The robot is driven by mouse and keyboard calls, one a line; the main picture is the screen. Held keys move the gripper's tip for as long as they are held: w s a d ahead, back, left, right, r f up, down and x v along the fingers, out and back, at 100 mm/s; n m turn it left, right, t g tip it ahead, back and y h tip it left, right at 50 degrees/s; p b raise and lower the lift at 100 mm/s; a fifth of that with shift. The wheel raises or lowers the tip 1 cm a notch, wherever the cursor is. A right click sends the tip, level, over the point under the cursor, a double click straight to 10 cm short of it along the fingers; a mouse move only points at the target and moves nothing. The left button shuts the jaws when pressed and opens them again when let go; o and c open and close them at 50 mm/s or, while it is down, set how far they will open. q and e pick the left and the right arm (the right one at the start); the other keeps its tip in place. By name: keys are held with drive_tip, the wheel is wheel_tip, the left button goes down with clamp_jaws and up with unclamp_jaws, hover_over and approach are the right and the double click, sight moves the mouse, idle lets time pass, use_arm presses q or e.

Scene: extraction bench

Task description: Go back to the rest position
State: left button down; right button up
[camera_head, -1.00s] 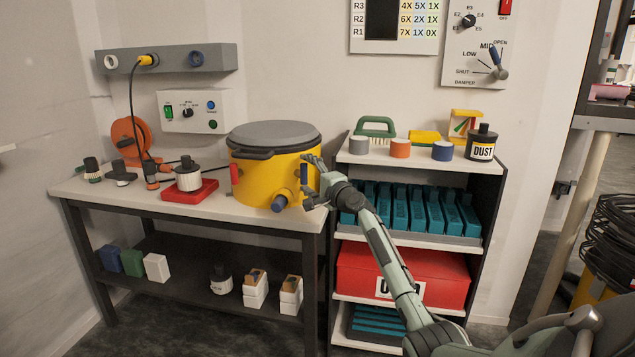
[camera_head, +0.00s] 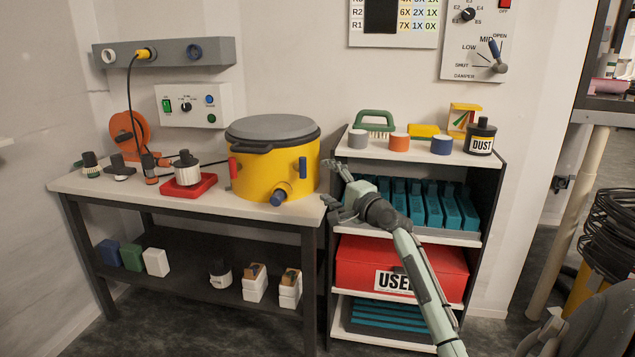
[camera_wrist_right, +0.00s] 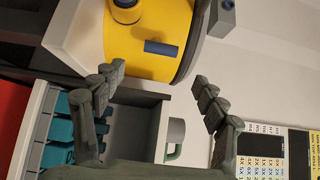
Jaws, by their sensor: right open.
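My right gripper (camera_head: 332,184) is open and empty in front of the left edge of the shelf unit, to the right of the yellow drum and apart from it. In the right wrist view its two fingers (camera_wrist_right: 160,82) are spread wide with nothing between them, and the yellow drum (camera_wrist_right: 145,45) lies beyond. The drum (camera_head: 262,175) stands on the bench's right end, its grey lid on and a blue-tipped outlet at its front. My left gripper is not in view.
The shelf unit (camera_head: 407,151) holds teal cartridges (camera_head: 433,205), a red bin (camera_head: 360,267) and, on top, a black dust bottle (camera_head: 481,137). The bench (camera_head: 120,188) carries a red tray (camera_head: 189,188) with a filter. Coiled black hose (camera_head: 608,235) hangs at the right.

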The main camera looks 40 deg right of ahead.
drive_tip(key=s+a+f+n+g+y, duration=0.1)
drive_tip(key=s+a+f+n+g, duration=0.25)
drive_tip(key=a+f, duration=0.4)
drive_tip(key=s+a+f+n+g+y, duration=0.1)
drive_tip(key=s+a+f+n+g, duration=0.2)
drive_tip(key=f, duration=0.8)
drive_tip(key=s+a+f+n+g+y, duration=0.1)
drive_tip(key=s+a+f+n+g, duration=0.1)
drive_tip(key=s+a+f+n, duration=0.45)
drive_tip(key=s+a+f+n+g, duration=0.3)
drive_tip(key=s+a+f, duration=0.3)
drive_tip(key=s+f, duration=0.3)
drive_tip(key=s+a+f+n+g+h, duration=0.1)
drive_tip(key=s+a+f+n+g, duration=0.2)
drive_tip(key=s+f, duration=0.6)
drive_tip(key=s+a+n, duration=0.2)
drive_tip(key=a, duration=0.1)
drive_tip(key=shift+s+n, duration=0.3)
drive_tip(key=shift+s, duration=0.1)
drive_tip(key=shift+f, duration=0.1)
